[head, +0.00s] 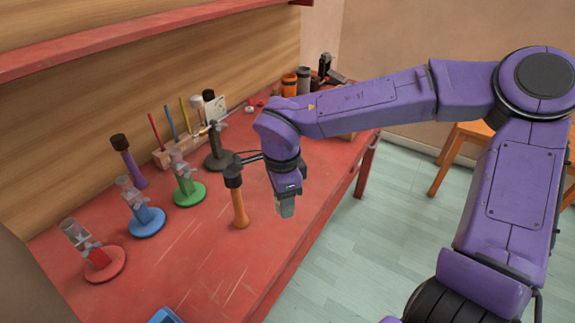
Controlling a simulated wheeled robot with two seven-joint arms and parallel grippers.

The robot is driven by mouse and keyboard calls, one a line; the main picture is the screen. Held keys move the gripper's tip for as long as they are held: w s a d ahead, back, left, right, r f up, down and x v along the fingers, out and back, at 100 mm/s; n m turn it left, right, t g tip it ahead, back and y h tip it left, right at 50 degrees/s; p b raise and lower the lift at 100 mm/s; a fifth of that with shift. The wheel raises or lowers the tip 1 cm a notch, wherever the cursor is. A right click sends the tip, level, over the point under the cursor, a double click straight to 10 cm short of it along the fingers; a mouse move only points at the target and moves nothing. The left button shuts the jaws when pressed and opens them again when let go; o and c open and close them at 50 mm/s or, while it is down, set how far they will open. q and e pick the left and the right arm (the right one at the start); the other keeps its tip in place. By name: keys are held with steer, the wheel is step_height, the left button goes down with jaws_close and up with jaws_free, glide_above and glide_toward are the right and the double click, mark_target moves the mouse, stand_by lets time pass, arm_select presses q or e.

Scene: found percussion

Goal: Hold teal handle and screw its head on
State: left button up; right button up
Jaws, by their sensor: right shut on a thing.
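My right gripper (286,191) hangs jaws-down over the front right part of the red table, at the end of the purple arm. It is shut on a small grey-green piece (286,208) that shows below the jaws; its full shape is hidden. I cannot make out a clearly teal handle. A mallet with an orange handle (239,208) and dark head (233,178) stands upright just left of the gripper. A purple-handled mallet (130,166) with a dark head stands farther left. My left gripper is not in view.
Red (104,264), blue (147,222) and green (189,193) stands line the table's left side. A black stand (217,158) and a wooden rack (163,157) with coloured sticks are behind. Orange and dark containers (290,85) stand at the back. The front middle of the table is mostly clear.

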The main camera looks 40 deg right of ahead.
steer(key=w+a+f+n, duration=0.1)
steer(key=w+a+n, duration=0.3)
steer(key=n, duration=1.4)
steer(key=shift+a, duration=0.6)
